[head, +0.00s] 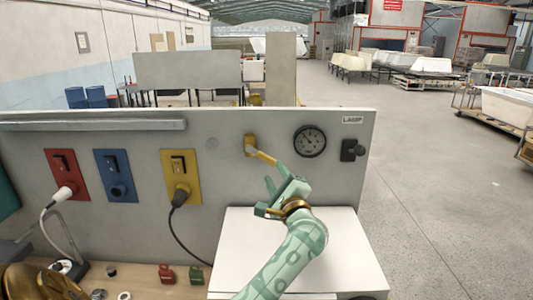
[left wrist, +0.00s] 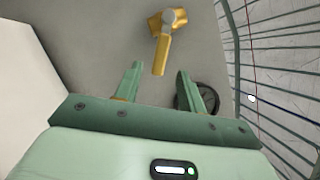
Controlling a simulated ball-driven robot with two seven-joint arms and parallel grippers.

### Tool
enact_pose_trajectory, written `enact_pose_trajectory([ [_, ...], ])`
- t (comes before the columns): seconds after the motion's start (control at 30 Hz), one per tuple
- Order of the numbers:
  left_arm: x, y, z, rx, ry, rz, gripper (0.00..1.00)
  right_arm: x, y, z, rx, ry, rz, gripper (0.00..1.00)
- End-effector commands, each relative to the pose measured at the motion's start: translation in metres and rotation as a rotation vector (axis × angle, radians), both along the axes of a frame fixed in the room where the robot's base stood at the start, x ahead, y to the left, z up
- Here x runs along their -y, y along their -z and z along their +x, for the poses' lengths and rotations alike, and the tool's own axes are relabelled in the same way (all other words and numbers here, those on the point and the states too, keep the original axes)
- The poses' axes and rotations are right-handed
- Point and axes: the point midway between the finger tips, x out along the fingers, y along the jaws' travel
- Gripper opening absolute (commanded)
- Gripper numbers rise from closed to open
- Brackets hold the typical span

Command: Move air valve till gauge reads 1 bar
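The air valve (head: 249,142) is yellow, with a yellow lever that slants down to the right on the grey panel. In the left wrist view the valve (left wrist: 168,20) is at the top, its lever (left wrist: 161,54) pointing down. The round black gauge (head: 310,141) is right of the valve; its reading is too small to tell. My left gripper (head: 276,176) is open and empty, just below the lever's end. In the left wrist view the lever end lies between and beyond the fingertips (left wrist: 158,72). A finger partly hides the gauge (left wrist: 208,95). My right gripper is out of view.
Red (head: 66,175), blue (head: 116,175) and yellow (head: 180,176) socket plates are on the panel (head: 225,190) at left, two with plugged cables. A black knob (head: 352,150) is under the lamp label at right. A white box-like surface (head: 240,240) lies beneath my left arm.

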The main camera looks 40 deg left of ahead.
Motion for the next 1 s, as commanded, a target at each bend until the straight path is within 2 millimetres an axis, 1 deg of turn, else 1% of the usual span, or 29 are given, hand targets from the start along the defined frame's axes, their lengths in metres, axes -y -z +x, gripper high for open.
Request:
enact_pose_trajectory([
  [0.03, -0.011, -0.008, 0.006, -0.001, -0.002, 0.005, 0.40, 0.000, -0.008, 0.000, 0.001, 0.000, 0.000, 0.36],
  [0.1, -0.026, -0.011, 0.014, -0.001, -0.004, 0.004, 0.40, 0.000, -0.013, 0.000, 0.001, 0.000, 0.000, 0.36],
  [0.2, -0.042, -0.014, 0.025, -0.001, -0.002, 0.005, 0.40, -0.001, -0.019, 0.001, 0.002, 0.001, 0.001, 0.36],
  [0.3, -0.054, -0.015, 0.032, -0.001, 0.000, 0.003, 0.40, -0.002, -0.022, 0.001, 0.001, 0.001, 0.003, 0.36],
  [0.4, -0.062, -0.016, 0.037, -0.001, 0.000, 0.003, 0.40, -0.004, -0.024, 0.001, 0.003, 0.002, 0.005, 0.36],
  [0.5, -0.066, -0.016, 0.039, -0.001, 0.000, 0.002, 0.40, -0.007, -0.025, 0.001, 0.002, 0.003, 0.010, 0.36],
  [0.73, -0.066, -0.015, 0.039, -0.001, 0.000, 0.002, 0.40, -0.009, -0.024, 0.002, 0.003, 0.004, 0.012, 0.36],
  [0.77, -0.066, -0.015, 0.039, -0.001, 0.000, 0.002, 0.37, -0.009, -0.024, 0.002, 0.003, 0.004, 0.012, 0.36],
  [0.8, -0.066, -0.015, 0.039, -0.001, 0.000, 0.002, 0.26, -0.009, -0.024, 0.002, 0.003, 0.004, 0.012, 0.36],
  [0.9, -0.066, -0.015, 0.039, -0.001, 0.000, 0.002, 0.00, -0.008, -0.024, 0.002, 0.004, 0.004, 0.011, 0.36],
  [1.0, -0.066, -0.015, 0.039, -0.001, 0.000, 0.002, 0.00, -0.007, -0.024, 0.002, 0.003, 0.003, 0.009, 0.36],
])
